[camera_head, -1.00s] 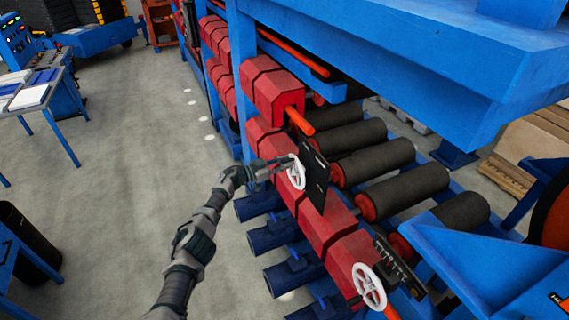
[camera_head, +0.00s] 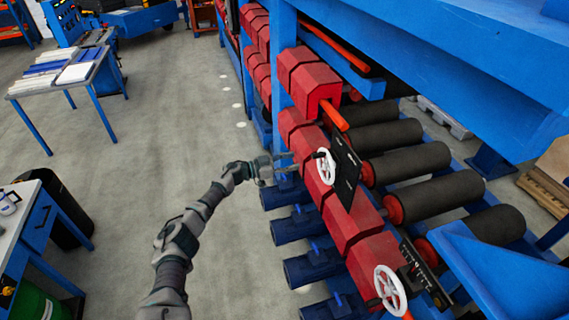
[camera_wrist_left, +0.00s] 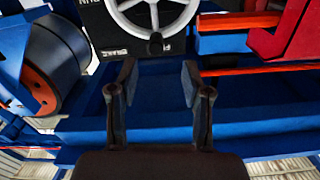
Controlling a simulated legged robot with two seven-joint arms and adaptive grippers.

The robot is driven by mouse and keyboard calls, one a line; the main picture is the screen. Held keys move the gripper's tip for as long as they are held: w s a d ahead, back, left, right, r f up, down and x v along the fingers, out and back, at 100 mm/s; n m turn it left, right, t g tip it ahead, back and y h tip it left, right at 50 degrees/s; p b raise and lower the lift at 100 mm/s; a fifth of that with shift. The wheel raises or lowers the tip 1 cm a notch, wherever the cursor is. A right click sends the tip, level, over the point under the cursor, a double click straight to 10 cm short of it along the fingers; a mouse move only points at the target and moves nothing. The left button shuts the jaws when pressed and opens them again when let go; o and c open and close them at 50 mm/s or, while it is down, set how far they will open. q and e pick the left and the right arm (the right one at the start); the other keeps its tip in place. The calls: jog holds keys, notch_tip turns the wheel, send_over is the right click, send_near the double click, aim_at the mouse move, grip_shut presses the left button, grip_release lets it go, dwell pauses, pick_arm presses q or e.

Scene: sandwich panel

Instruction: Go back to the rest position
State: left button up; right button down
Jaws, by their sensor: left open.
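My left gripper (camera_head: 277,169) is open and empty in the head view, just left of the white handwheel (camera_head: 326,167) and apart from it. In the left wrist view the two fingers of the left gripper (camera_wrist_left: 158,92) stand spread with nothing between them. The white handwheel (camera_wrist_left: 152,12) shows beyond the fingertips, at the top, in front of a black panel (camera_wrist_left: 108,35). In the head view the black panel (camera_head: 346,172) stands beside the wheel on the red housings. My right gripper is not in view.
A second white handwheel (camera_head: 390,289) is nearer, at the lower right. Dark rollers (camera_head: 408,163) and blue motors (camera_head: 301,225) flank the red housings (camera_head: 349,231). A blue beam (camera_head: 470,60) overhangs at right. Tables (camera_head: 72,77) stand at left. The grey floor (camera_head: 170,120) between is open.

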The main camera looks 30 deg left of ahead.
pick_arm(q)
jog(key=shift+v, duration=1.25)
jog(key=shift+d, duration=0.1)
jog(key=shift+f, duration=0.1)
